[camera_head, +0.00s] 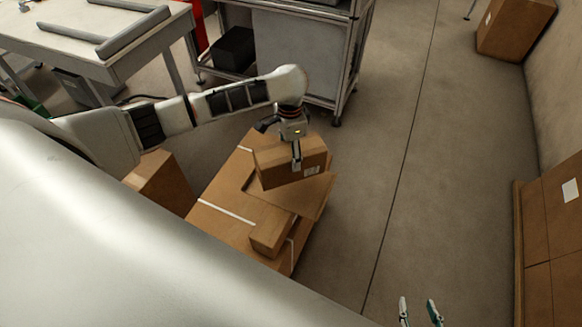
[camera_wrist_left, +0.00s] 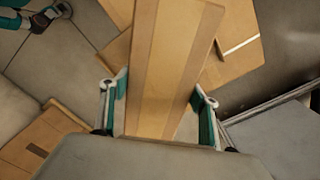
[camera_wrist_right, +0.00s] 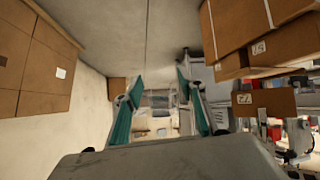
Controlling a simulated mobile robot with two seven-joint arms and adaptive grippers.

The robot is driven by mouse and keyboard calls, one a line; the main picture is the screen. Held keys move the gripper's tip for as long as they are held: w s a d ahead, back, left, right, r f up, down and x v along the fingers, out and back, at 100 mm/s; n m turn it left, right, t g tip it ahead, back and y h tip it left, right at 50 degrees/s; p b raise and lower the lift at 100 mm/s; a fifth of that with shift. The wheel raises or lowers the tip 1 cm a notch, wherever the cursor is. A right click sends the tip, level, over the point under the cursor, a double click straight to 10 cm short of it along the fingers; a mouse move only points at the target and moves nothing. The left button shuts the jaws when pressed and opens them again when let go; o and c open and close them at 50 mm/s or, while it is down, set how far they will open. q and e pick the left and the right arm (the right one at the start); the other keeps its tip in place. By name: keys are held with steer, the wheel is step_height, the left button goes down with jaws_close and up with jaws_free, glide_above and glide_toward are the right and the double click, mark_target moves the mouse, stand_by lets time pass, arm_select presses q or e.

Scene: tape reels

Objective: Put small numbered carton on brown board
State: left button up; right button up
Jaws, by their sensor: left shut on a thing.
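A brown carton with a white printed label (camera_head: 283,172) is between the fingers of my left gripper (camera_head: 296,158). In the right wrist view the labelled carton (camera_wrist_right: 268,106) appears apart from the stack. A smaller carton (camera_head: 270,232) sits beside the board on the large strapped carton (camera_head: 222,223). My right gripper (camera_head: 420,312) is open and empty over the floor.
Another carton (camera_head: 160,181) stands left of the stack, partly behind my arm. A grey cabinet (camera_head: 300,52) and a white table (camera_head: 110,50) are behind. Cartons (camera_head: 552,240) line the right wall. The floor (camera_head: 390,150) right of the stack is clear.

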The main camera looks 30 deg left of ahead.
arm_select(q)
steer(key=shift+w+f, duration=0.1)
steer(key=shift+f, duration=0.7)
step_height(320, 180, down, 4)
steer(key=shift+f+b, duration=0.15)
steer(key=shift+b, duration=0.95)
steer(key=shift+f, duration=0.3)
steer(key=shift+r, duration=0.1)
arm_select(e)
steer(key=shift+w+d+f+t, duration=0.2)
steer(key=shift+w+d+t, duration=0.15)
steer(key=shift+w, duration=0.45)
